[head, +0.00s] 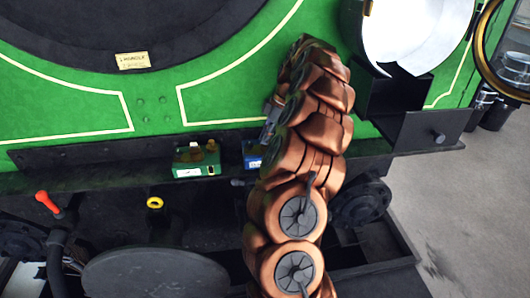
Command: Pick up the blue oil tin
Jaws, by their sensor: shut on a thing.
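The blue oil tin (252,157) stands at the black ledge below the green panel. My copper-coloured arm hides its right part. A green tin (196,160) of similar shape stands just to its left, with a clear gap. My gripper (266,134) shows only as a small grey piece at the left edge of my arm, directly above the blue tin. It is shut on the blue oil tin; the fingertips are mostly hidden. I cannot tell whether the tin is lifted off the ledge.
The black ledge (90,178) runs along the green tram front. A red-tipped lever (47,202) and a yellow-ringed post (155,203) stand in front at the left. A black box (430,130) and a large lamp (415,35) jut out at the right. Open floor (470,220) lies beyond.

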